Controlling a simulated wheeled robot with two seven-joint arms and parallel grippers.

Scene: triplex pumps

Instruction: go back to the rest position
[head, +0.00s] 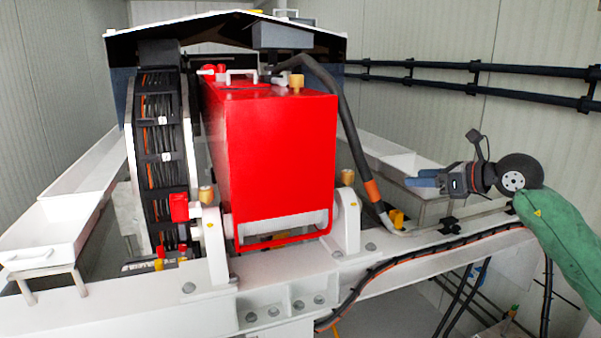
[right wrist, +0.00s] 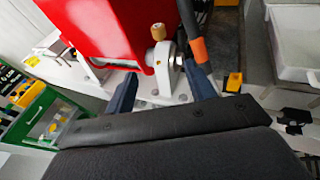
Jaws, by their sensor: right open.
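My right gripper (head: 424,182) is at the right of the head view, with its blue fingers pointing left. In the right wrist view its two fingers (right wrist: 162,90) stand apart with nothing between them, so it is open and empty. Behind the fingers in that view is a white bracket (right wrist: 160,70) with a brass-coloured knob (right wrist: 158,32). In the head view the gripper is apart from the red pump housing (head: 275,155), to its right. My left gripper is not in either view.
A white beam (head: 440,240) runs below my right gripper. A black hose with an orange band (head: 372,190) hangs between the red housing and the gripper. White trays stand at left (head: 60,225) and right (head: 425,170). Black rails (head: 480,68) line the right wall.

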